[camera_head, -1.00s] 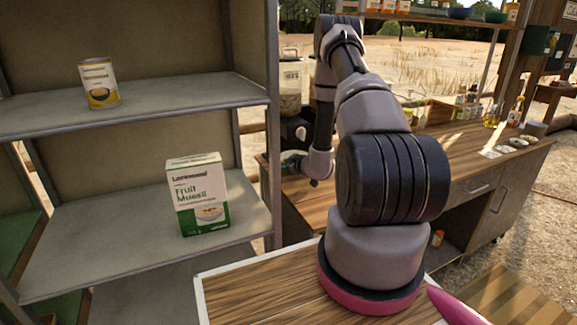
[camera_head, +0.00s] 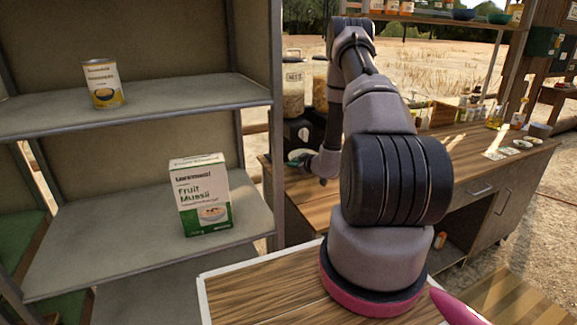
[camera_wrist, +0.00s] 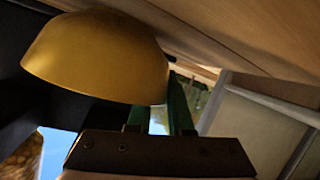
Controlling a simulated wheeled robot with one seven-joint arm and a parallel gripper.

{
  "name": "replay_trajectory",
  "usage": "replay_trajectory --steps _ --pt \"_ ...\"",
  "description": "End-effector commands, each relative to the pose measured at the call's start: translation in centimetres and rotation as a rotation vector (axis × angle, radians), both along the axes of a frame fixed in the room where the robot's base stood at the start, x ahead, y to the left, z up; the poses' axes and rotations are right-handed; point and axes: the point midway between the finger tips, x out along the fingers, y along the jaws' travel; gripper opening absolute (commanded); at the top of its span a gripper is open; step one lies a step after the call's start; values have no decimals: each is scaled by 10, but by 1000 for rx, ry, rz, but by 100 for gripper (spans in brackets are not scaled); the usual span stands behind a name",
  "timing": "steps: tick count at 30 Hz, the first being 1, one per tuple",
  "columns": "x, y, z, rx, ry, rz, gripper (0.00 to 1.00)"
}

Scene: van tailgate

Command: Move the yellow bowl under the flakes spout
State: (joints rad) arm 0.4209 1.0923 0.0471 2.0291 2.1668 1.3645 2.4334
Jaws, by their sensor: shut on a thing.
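The yellow bowl (camera_wrist: 100,58) fills the upper left of the wrist view. That view is upside down, with wood at its top and sky at its bottom. The bowl's base faces the wood, so it is upright. My gripper (camera_wrist: 163,105) has green fingers shut on the bowl's rim side. I cannot tell whether the bowl touches the counter. In the head view my gripper (camera_head: 298,157) is by the dispensers, and the bowl is not discernible. A left dispenser (camera_head: 293,88) and a right dispenser (camera_head: 320,85) stand there.
The wooden counter (camera_head: 450,150) runs right, with bottles and small dishes towards its far end. A grey shelf unit (camera_head: 130,215) on the left holds a can (camera_head: 103,84) and a Fruit Muesli box (camera_head: 201,195). Its post stands close to the dispensers.

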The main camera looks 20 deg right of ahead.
Motion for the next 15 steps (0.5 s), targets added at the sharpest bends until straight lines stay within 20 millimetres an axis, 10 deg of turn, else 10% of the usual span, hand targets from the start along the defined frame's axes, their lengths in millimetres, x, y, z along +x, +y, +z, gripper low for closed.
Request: replay_trajectory --steps 15 --pt "0 -50 -3 -1 6 -4 0"
